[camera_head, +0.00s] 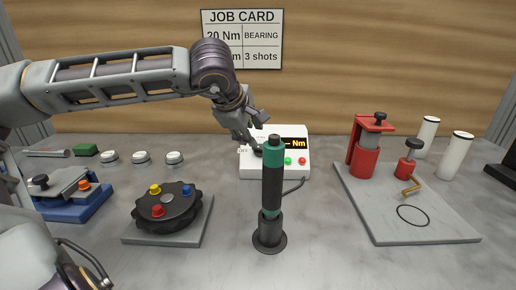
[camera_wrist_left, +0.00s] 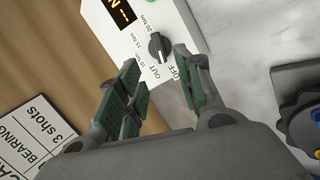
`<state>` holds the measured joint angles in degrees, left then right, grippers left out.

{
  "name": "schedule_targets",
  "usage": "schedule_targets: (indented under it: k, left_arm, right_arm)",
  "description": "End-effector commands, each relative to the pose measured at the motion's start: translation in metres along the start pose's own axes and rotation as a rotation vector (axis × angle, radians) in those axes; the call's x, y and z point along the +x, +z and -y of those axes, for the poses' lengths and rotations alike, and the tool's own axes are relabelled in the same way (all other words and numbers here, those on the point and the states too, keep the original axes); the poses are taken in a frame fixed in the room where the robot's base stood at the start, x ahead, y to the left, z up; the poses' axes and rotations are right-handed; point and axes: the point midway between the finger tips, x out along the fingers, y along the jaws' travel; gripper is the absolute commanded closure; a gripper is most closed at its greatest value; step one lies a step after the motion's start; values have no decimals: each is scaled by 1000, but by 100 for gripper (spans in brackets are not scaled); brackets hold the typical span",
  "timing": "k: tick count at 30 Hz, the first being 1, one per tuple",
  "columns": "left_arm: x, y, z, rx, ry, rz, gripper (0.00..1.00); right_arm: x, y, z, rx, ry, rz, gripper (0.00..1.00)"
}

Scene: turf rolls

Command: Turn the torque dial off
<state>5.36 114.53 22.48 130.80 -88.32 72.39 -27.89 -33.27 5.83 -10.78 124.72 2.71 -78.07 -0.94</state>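The torque dial (camera_wrist_left: 159,47) is a black knob on the white control box (camera_wrist_left: 185,30), ringed by OFF, OUT, 10, 15 and 20 Nm labels. I cannot tell for sure which mark it points at. In the head view the box (camera_head: 300,170) stands at the back centre, its orange display (camera_head: 294,143) showing a dash and "Nm". My left gripper (camera_head: 248,138) is at the box's left side, partly covering its face. In the wrist view the left gripper (camera_wrist_left: 162,88) is open and empty, the dial just beyond its fingertips and apart from them. My right gripper is not in view.
A green-and-black upright driver (camera_head: 272,180) stands in front of the box. A dark round fixture (camera_head: 166,210) with coloured buttons is front left. A grey board (camera_head: 400,225) with red tools lies right. Three small round pieces (camera_head: 141,158) sit at the back left.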

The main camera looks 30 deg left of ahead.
Motion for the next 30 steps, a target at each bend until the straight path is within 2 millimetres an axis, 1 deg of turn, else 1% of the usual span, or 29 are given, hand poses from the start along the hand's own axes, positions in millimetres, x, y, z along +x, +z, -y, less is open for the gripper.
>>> schedule_targets:
  k: [1, 6, 12, 30]
  left_arm:
    - [6, 0, 1, 0, -3, 0, 64]
    - [22, 0, 1, 0, -2, -1, 64]
    - [39, 0, 1, 0, -2, -1, 64]
    - [89, 0, 1, 0, -2, 0, 64]
  right_arm:
    - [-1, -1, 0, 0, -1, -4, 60]
    - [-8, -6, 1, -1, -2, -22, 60]
    - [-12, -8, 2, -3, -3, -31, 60]
    - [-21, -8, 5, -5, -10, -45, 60]
